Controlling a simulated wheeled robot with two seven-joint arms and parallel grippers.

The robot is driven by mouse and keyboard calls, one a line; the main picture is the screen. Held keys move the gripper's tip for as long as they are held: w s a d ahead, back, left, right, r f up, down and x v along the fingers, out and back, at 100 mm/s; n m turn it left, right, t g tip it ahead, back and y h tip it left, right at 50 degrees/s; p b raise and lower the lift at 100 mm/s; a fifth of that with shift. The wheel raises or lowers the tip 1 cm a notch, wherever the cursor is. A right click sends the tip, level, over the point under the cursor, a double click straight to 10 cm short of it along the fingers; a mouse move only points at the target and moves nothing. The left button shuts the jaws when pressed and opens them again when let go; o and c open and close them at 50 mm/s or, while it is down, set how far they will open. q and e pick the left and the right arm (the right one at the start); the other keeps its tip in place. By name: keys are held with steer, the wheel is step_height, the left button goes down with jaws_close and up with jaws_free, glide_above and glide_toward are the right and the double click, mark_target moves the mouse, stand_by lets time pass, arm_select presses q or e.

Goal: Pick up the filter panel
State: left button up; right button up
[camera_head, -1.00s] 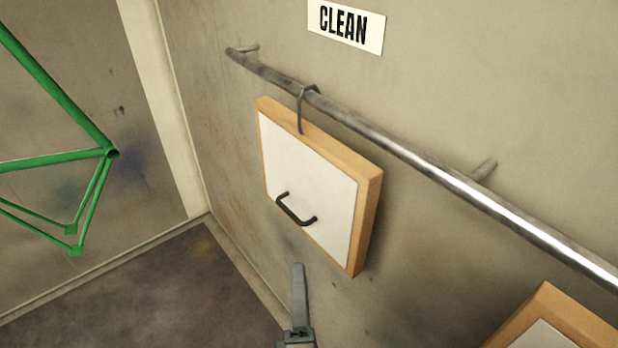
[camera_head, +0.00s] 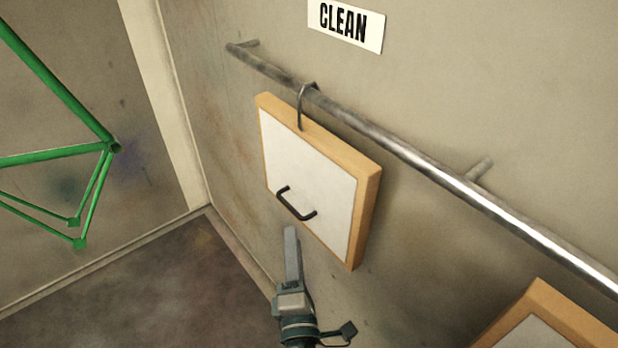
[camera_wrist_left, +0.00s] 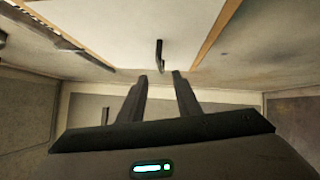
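The filter panel (camera_head: 310,175) is a white square in a pale wood frame. It hangs by a metal hook (camera_head: 302,106) from a rail on the wall, with a dark bar handle (camera_head: 296,204) on its lower front. My left gripper (camera_head: 291,232) is just below the handle, apart from it, pointing up. In the left wrist view its two fingers (camera_wrist_left: 160,77) are spread and empty. The handle (camera_wrist_left: 159,55) shows just beyond the fingertips, in line with the gap, with the white panel face (camera_wrist_left: 125,28) behind it. My right gripper is out of view.
A metal rail (camera_head: 400,150) runs along the wall under a CLEAN sign (camera_head: 345,26). Another wood-framed panel (camera_head: 545,312) shows at the lower right. A green tubular frame (camera_head: 60,159) stands at the left. The space around the first panel's front is clear.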

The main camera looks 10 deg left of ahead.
mark_target(286, 202)
arm_select(q)
steer(key=x, duration=0.6)
steer(key=shift+a+x, duration=0.2)
steer(key=shift+x, duration=1.1)
steer(key=shift+a+x, duration=0.25)
steer(key=shift+x, duration=1.1)
steer(key=shift+s, duration=0.15)
jaws_close()
